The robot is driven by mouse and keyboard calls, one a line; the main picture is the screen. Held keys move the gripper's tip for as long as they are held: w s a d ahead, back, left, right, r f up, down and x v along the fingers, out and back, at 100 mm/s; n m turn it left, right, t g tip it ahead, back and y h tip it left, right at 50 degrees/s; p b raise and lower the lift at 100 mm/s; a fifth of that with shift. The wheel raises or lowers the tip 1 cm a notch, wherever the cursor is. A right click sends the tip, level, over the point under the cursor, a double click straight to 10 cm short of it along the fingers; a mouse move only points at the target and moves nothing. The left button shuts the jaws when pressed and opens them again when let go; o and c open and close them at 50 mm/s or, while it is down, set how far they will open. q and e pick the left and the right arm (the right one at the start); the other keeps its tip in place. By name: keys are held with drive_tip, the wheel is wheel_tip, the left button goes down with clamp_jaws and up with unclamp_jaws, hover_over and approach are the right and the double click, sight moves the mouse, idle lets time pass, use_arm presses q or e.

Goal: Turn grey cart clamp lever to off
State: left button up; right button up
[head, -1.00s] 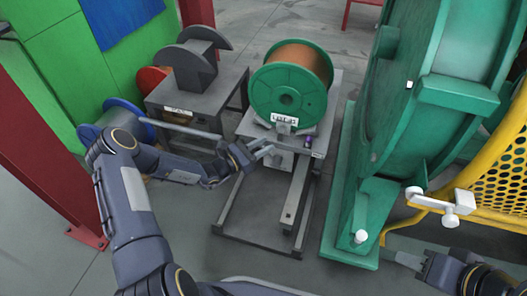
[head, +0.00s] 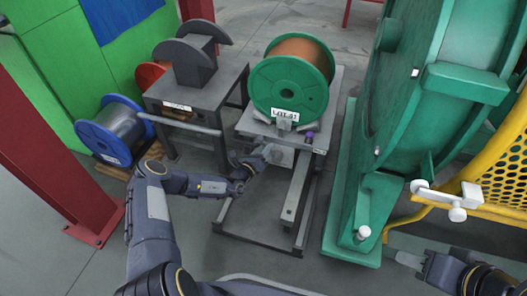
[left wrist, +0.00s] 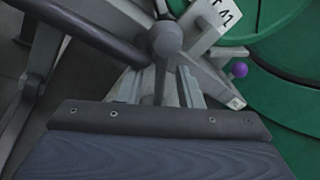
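The grey cart (head: 228,215) stands in the middle of the head view and carries a green spool (head: 262,90) of copper wire with a "LOT 41" label. A grey bracket (head: 283,124) sits below the label. In the left wrist view, a grey lever with a round knob (left wrist: 167,38) rises at top centre. My left gripper (head: 266,157) is at the cart's front, below the bracket. In the left wrist view its fingers (left wrist: 163,88) look apart, with the lever's stem between or just beyond them; contact is unclear. My right gripper (head: 408,259) is at lower right, away from the cart.
A purple knob (head: 309,134) sits right of the bracket; it also shows in the left wrist view (left wrist: 239,69). A dark grey table (head: 200,92) stands left, with a handrail (head: 185,124). A large green machine (head: 400,140) and yellow guard (head: 505,165) stand right.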

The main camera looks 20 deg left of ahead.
use_arm(q)
drive_tip(key=shift+w, duration=0.15)
clamp_jaws()
idle(0.4)
